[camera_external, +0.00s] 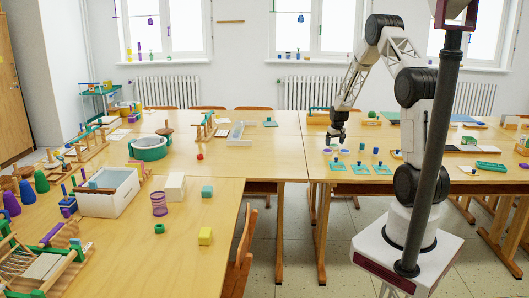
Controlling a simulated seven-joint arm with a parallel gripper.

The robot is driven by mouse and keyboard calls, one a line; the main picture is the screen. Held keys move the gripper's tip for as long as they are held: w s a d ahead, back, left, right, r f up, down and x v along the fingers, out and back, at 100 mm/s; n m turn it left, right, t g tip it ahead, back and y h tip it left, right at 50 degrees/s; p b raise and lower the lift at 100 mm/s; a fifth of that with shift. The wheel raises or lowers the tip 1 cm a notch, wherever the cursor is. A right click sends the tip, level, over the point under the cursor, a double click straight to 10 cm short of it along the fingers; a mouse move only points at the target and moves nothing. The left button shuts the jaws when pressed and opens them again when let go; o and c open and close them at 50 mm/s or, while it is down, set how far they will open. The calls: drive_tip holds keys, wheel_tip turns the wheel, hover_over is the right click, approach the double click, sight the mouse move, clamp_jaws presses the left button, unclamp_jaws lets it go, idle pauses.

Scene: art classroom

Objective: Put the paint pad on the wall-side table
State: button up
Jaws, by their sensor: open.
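Several small teal pads with dark knobs lie near the front edge of the right-hand table; one is the left pad (337,166), one the middle pad (360,168), one the right pad (381,169). Which of them is the paint pad I cannot tell. Another flat teal piece (270,123) lies on the back middle table (285,145). My gripper (336,138) hangs above the right-hand table, a little above and behind the left pad. It is open and looks empty; its fingers are small and dark. Which table is the wall-side one is not clear from this view.
The left table holds a white bin (108,192), a green round tub (149,148) and several toys. The middle table's front is mostly clear.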

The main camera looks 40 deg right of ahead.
sight(335, 146)
wheel_tip(335, 146, up, 11)
drive_tip(key=s, duration=0.1)
drive_tip(key=shift+a+f, duration=0.15)
drive_tip(key=shift+a, duration=0.1)
drive_tip(key=shift+s, duration=0.1)
idle(0.6)
drive_tip(key=s+a+r+n, duration=0.1)
drive_tip(key=s+a+r, duration=0.5)
drive_tip(key=a+r, duration=0.55)
drive_tip(key=s+a+r+n, duration=0.1)
drive_tip(key=s+a+r, duration=0.65)
drive_tip(key=a, duration=0.65)
drive_tip(key=s+a+r+n, duration=0.1)
drive_tip(key=s+a+r, duration=0.2)
drive_tip(key=s+a, duration=0.5)
drive_tip(key=s+a+r+n+t, duration=0.1)
drive_tip(key=s+a+r, duration=0.2)
drive_tip(key=s+a, duration=0.6)
drive_tip(key=s, duration=0.8)
drive_tip(key=shift+s, duration=0.15)
